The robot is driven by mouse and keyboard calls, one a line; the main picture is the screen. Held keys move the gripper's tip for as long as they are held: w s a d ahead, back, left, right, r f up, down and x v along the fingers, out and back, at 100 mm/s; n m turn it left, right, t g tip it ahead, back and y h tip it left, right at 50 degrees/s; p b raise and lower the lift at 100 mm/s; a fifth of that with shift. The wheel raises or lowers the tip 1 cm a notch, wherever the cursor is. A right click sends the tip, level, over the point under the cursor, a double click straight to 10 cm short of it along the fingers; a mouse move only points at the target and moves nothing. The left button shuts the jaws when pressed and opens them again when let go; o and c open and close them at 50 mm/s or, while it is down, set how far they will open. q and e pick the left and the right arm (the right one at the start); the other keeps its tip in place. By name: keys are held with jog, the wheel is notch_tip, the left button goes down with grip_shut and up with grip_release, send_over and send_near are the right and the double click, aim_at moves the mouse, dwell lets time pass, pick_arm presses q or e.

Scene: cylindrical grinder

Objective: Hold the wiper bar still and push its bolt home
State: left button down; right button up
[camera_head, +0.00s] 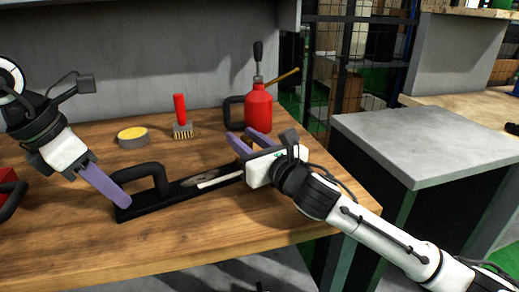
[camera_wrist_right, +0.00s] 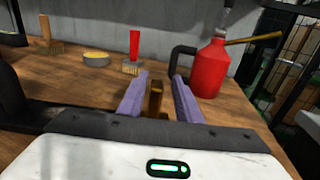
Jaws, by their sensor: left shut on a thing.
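The wiper bar (camera_head: 128,211) is a long black bar with an upright black handle, lying on the wooden bench in the head view. My left gripper (camera_head: 122,201) is shut on the bar near its left end, beside the handle. My right gripper (camera_head: 243,138) is over the bar's right end, its purple fingers pointing away to the back and spread apart. In the right wrist view a brass-brown upright piece, seemingly the bolt (camera_wrist_right: 155,101), shows between the fingers with gaps on both sides. My right gripper hides the bar's right end in the head view.
A red oil can (camera_head: 260,108) stands behind my right gripper. A red-handled brush (camera_head: 181,125) and a yellow-topped tin (camera_head: 133,136) sit toward the back. A red object (camera_head: 7,180) is at the far left. The bench (camera_head: 250,240) is clear in front.

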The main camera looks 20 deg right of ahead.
jog(key=v, duration=1)
jog(key=shift+d+r, duration=0.1)
pick_arm(q)
jog(key=c, duration=1.5)
grip_release()
jog(key=v, duration=1.2)
